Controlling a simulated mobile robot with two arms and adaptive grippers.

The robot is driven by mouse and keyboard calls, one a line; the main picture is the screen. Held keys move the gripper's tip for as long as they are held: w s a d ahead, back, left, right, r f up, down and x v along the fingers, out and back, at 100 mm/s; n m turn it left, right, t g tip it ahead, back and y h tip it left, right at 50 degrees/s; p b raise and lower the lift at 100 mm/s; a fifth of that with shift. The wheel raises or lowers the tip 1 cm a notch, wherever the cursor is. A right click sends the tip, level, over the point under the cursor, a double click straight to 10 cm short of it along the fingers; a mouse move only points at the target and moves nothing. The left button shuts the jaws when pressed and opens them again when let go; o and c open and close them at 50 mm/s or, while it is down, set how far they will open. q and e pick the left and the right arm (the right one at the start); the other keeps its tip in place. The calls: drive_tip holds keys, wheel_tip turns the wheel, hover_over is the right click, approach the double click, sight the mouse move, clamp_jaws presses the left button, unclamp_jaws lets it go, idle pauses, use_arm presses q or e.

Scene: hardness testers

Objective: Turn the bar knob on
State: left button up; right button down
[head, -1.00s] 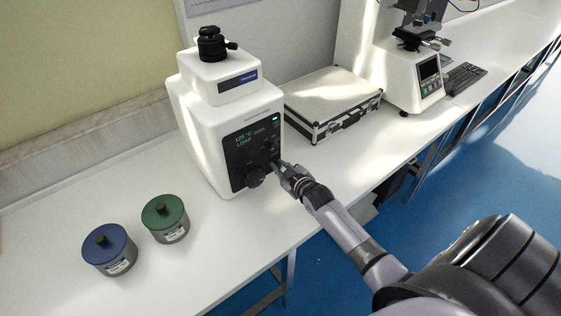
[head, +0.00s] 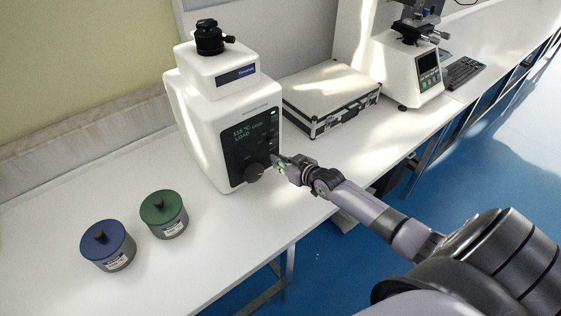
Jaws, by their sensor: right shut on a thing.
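The white machine (head: 195,120) stands on the bench with a dark front panel (head: 236,152) showing green text. A round dark knob (head: 254,172) sits low on the panel. My right gripper (head: 276,160) is at the panel's right edge, just right of and above the round knob. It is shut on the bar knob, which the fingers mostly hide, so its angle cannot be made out. My left gripper is not in view.
A blue-lidded pot (head: 108,246) and a green-lidded pot (head: 163,214) stand at the left on the white bench (head: 60,195). A silver-edged case (head: 331,97) lies right of the machine. Another tester (head: 413,70) and a keyboard (head: 465,72) are farther right.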

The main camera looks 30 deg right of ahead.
drive_tip(key=c, duration=1.6)
unclamp_jaws()
drive_tip(key=shift+c, duration=0.2)
drive_tip(key=shift+s, duration=0.1)
drive_tip(key=v, duration=1.2)
drive_tip(key=shift+r, duration=0.1)
